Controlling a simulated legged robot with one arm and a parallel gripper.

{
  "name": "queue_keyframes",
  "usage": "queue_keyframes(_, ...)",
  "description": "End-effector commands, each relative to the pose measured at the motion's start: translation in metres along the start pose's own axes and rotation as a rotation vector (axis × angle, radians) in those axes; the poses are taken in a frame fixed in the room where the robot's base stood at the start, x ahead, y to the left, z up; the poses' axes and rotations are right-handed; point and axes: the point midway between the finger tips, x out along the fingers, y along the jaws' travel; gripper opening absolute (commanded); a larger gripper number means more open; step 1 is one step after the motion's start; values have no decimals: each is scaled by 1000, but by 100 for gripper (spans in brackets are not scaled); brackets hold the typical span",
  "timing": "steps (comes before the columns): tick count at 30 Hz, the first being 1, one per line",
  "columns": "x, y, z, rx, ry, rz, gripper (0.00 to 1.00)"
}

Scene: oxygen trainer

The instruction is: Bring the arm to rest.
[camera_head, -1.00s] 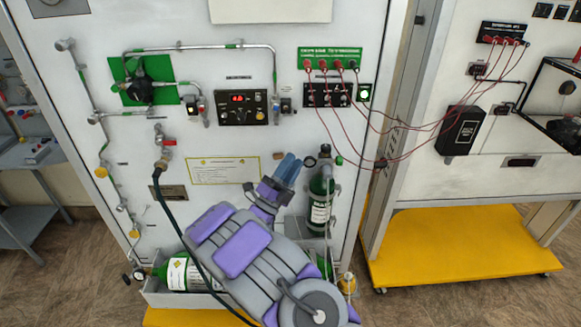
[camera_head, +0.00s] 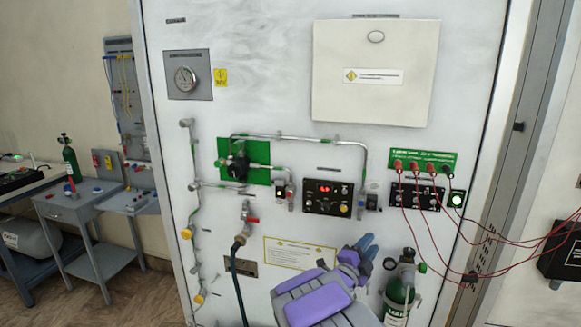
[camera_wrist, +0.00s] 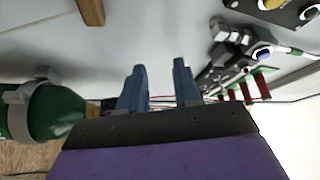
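My gripper (camera_head: 366,243) is at the lower middle of the head view, in front of the white trainer panel (camera_head: 280,80). My purple and grey arm reaches up to it from the bottom edge. In the wrist view my gripper (camera_wrist: 160,88) shows two blue fingers standing apart, with nothing between them. A green oxygen cylinder (camera_head: 398,294) stands just to the right of the gripper. It also shows at the left of the wrist view (camera_wrist: 55,112), close beside the gripper.
A black control box (camera_head: 328,198) and a green strip with red plugs (camera_head: 422,161) are on the panel. Red wires run right to a black box (camera_head: 565,250). A black hose (camera_head: 235,270) hangs at the left. A grey table (camera_head: 75,207) stands further left.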

Motion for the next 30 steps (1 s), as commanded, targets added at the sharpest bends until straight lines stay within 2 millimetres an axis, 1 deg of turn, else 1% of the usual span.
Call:
queue_keyframes(2, 0, -6, 4, -34, -105, 66, 33)
queue_keyframes(4, -5, -9, 11, -77, -212, 122, 33)
queue_keyframes(8, -28, -10, 19, -173, -420, 217, 33)
queue_keyframes(11, -54, -10, 20, -258, -583, 273, 33)
queue_keyframes(14, -87, -9, 16, -348, -748, 319, 33)
queue_keyframes(15, -102, -9, 12, -387, -815, 334, 33)
queue_keyframes(17, -127, -5, 5, -451, -916, 357, 33)
queue_keyframes(18, -144, -4, -2, -493, -982, 370, 33)
queue_keyframes(20, -170, 0, -13, -561, -1083, 387, 33)
queue_keyframes(21, -188, 2, -23, -604, -1148, 396, 33)
queue_keyframes(23, -216, 8, -38, -675, -1250, 411, 33)
queue_keyframes(24, -235, 10, -50, -723, -1314, 417, 33)
queue_keyframes(26, -264, 18, -71, -798, -1415, 434, 33)
queue_keyframes(27, -282, 22, -86, -848, -1478, 441, 33)
queue_keyframes(29, -310, 29, -110, -921, -1574, 454, 33)
queue_keyframes(30, -328, 33, -128, -972, -1636, 461, 33)
